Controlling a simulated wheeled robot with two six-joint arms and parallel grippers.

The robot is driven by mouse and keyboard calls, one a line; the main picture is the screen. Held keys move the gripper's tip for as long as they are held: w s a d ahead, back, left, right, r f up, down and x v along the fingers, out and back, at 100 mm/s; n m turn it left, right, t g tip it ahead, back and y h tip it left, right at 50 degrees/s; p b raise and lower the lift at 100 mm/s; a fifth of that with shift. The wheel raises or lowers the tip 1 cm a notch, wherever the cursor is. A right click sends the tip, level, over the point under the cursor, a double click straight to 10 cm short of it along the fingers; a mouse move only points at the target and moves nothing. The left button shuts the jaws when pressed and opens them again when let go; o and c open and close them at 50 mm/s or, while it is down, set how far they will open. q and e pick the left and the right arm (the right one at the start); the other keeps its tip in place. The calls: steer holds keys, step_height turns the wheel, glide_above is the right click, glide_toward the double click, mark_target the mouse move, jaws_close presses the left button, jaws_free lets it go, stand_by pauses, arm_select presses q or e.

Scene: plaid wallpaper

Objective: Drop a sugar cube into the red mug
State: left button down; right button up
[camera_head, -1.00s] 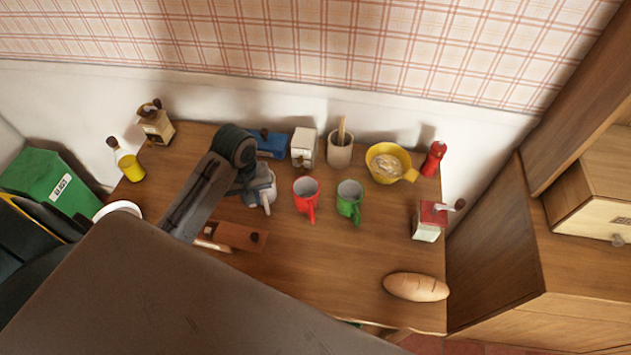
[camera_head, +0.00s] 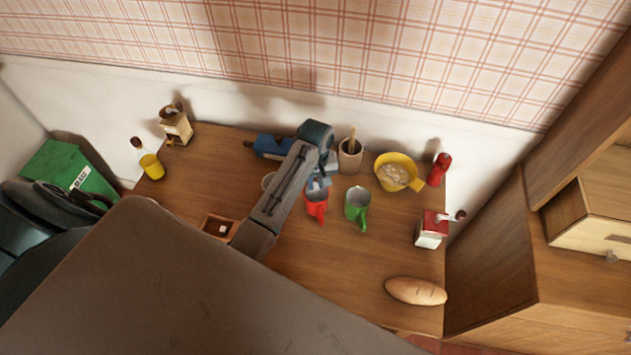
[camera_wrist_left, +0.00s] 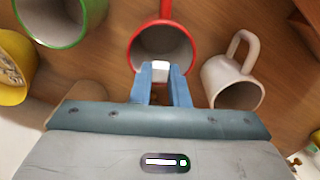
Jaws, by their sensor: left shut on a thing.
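The red mug (camera_head: 317,213) stands on the wooden counter, partly covered by my left gripper (camera_head: 319,185) in the head view. In the left wrist view, my left gripper (camera_wrist_left: 157,78) is shut on a white sugar cube (camera_wrist_left: 150,71). The fingertips and cube show against the near rim of the red mug (camera_wrist_left: 133,50), whose open mouth is just beyond them. The exact height above the rim is hard to tell. A small wooden box (camera_head: 207,221) with a white cube inside (camera_head: 222,229) sits to the left of my arm. My right gripper is not in view.
A green mug (camera_head: 357,205) stands right of the red one. A white mug (camera_wrist_left: 222,75) is on its other side. A yellow bowl (camera_head: 399,170), a red-topped grinder (camera_head: 431,231) and bread (camera_head: 415,291) are farther right. The counter's front middle is clear.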

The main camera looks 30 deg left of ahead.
arm_select(q)
steer(key=shift+f, duration=0.9)
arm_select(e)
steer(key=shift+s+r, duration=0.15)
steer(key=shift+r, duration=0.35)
arm_select(q)
steer(key=shift+f, duration=0.1)
steer(key=shift+f, duration=0.5)
steer(key=c, duration=1.7)
jaws_free()
